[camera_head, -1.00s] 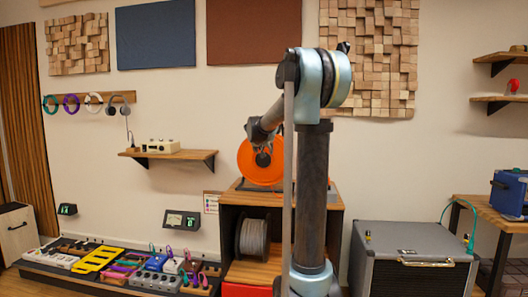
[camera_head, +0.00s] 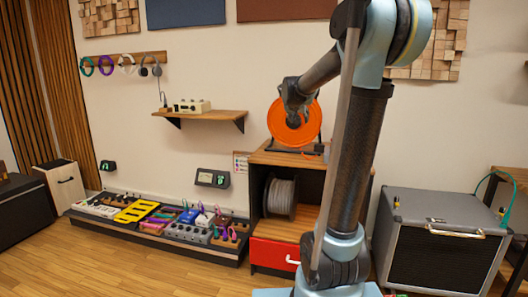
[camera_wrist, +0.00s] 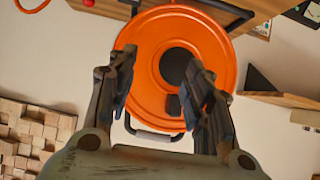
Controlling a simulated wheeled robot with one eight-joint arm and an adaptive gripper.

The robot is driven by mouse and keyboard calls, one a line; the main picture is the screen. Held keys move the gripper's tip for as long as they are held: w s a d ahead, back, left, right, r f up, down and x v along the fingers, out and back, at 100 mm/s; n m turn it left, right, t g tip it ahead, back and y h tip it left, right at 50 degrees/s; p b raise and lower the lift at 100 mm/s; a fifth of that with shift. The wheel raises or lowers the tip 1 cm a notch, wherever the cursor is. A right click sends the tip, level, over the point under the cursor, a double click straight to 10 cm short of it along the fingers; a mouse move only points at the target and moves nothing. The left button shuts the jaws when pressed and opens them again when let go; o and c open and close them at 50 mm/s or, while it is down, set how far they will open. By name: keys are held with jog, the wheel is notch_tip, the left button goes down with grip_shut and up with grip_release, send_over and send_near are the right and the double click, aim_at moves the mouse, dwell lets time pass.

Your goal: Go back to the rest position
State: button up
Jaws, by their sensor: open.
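My gripper (camera_wrist: 160,105) is open in the wrist view, with nothing between its two fingers. An orange cable reel (camera_wrist: 150,45) with a dark hub fills the view beyond the fingers. In the head view the same orange reel (camera_head: 283,128) stands upright in a dark frame on top of a wooden cabinet. My gripper (camera_head: 291,118) shows small there, in front of the reel and overlapping it. I cannot tell the gap between them. My arm is raised and stretched forward, and it hides part of the cabinet and wall.
The wooden cabinet (camera_head: 284,230) holds a grey cable spool (camera_head: 280,197) above a red drawer (camera_head: 270,254). A grey amplifier (camera_head: 440,245) stands to the right. A pedalboard (camera_head: 150,232) lies at left, below a wall shelf (camera_head: 205,114). The wooden floor (camera_head: 120,275) in front is clear.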

jog(key=s+f+n+g+y, duration=0.1)
jog(key=s+f+g, duration=0.1)
jog(key=s+f, duration=0.7)
jog(key=s+a+f+n+g+y, duration=0.1)
jog(key=s+f+g, duration=0.2)
jog(key=s+f, duration=0.6)
jog(key=s+a+f+n+g+y, duration=0.1)
jog(key=s+f+g, duration=0.2)
jog(key=s+f, duration=0.7)
jog(key=s, duration=1.8)
jog(key=shift+n+y, duration=0.4)
jog(key=shift+s, duration=0.1)
